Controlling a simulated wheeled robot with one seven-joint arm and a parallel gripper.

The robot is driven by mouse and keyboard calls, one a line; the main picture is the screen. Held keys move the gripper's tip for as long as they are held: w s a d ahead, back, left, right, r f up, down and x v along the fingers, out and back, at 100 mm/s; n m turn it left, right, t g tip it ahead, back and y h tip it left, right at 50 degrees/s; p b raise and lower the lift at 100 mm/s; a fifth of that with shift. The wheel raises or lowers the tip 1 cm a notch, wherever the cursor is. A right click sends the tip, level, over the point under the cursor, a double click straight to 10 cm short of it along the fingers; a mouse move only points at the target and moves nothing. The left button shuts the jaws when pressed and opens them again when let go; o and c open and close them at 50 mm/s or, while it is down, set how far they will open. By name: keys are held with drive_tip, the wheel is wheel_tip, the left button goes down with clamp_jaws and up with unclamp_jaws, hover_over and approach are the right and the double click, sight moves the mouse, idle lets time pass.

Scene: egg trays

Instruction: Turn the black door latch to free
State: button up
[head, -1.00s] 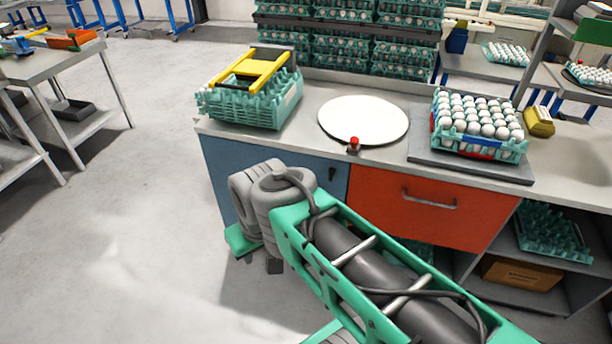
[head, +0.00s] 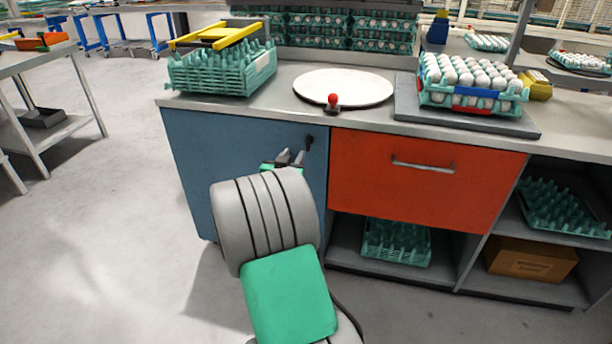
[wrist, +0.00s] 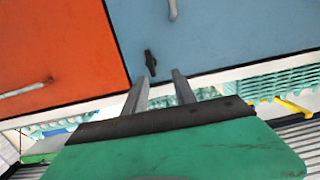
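The black door latch (head: 309,142) is a small dark piece at the upper right of the blue door (head: 240,160). In the wrist view the latch (wrist: 150,62) stands out from the blue panel, a little beyond my fingertips. My gripper (head: 291,156) is in front of the blue door, just left of the latch in the head view. In the wrist view my gripper (wrist: 161,76) has its two fingers apart with nothing between them. The latch looks apart from both fingers. My wrist and forearm hide part of the door in the head view.
A red drawer (head: 430,185) with a bar handle is right of the door. The counter holds a round white plate (head: 343,88), a red knob (head: 333,100), teal trays (head: 222,75) and an egg tray (head: 470,100). A grey handle (wrist: 172,10) shows on the door.

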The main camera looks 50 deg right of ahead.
sight(308, 143)
drive_tip(key=shift+h, duration=0.6)
drive_tip(key=x, duration=0.3)
drive_tip(key=s+x, duration=0.1)
drive_tip(key=x, duration=0.5)
drive_tip(key=shift+s+d+f+b, duration=0.2)
drive_tip(key=shift+d+f+b, duration=0.15)
drive_tip(key=shift+d+f, duration=0.15)
drive_tip(key=shift+c, duration=0.2)
clamp_jaws()
